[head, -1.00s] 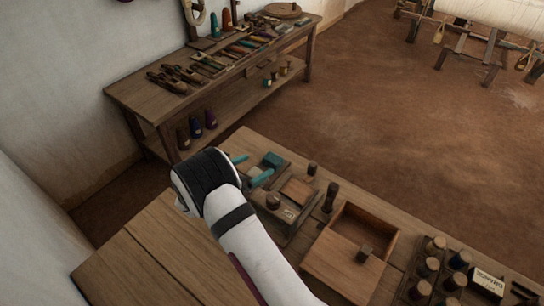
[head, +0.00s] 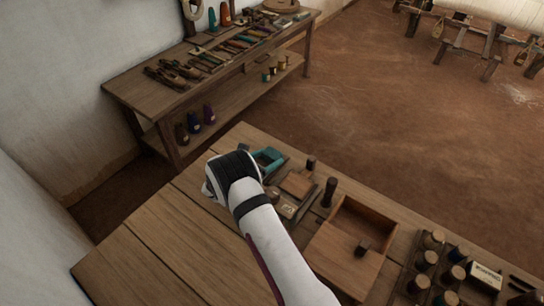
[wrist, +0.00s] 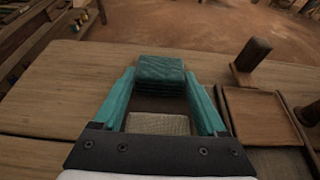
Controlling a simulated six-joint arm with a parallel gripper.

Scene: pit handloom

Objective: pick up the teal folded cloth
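The teal folded cloth (wrist: 160,72) lies ahead of my gripper in the wrist view, its ribbed front edge facing me. My gripper (wrist: 160,79) has teal fingers and is open. The fingertips stand left and right of the cloth's near part, and I cannot tell whether they touch it. A beige woven cloth (wrist: 158,123) lies nearer, between the fingers. In the head view the teal cloth (head: 273,153) shows just beyond my wrist, close to the teal fingers and partly hidden by them.
A shallow wooden tray (wrist: 262,117) and a dark upright peg (wrist: 252,54) stand right of my gripper. An open wooden box (head: 375,217) and a rack of spools (head: 432,262) are farther right. The table's left part (head: 150,230) is clear. A side bench (head: 150,102) holds tools.

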